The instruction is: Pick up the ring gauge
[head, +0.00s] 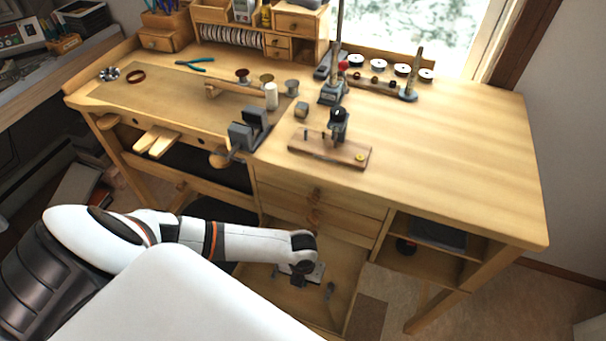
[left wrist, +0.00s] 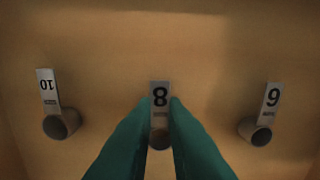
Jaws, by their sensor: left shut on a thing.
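The ring gauge marked 8 (left wrist: 159,90) has a pale number tag and a grey ring part, seen between my fingers in the left wrist view. My left gripper (left wrist: 161,101) has its two teal fingers shut on this gauge, hiding part of it. In the head view the left gripper (head: 302,272) is low, over the open drawer (head: 343,283) under the bench, and is small and partly hidden by the arm. My right gripper is not in view.
A gauge marked 10 (left wrist: 59,122) lies to the left and another, reading 6 or 9 (left wrist: 261,133), to the right, both apart from my fingers. The bench top (head: 445,150) is above the drawer, with an open shelf (head: 425,262) to its right.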

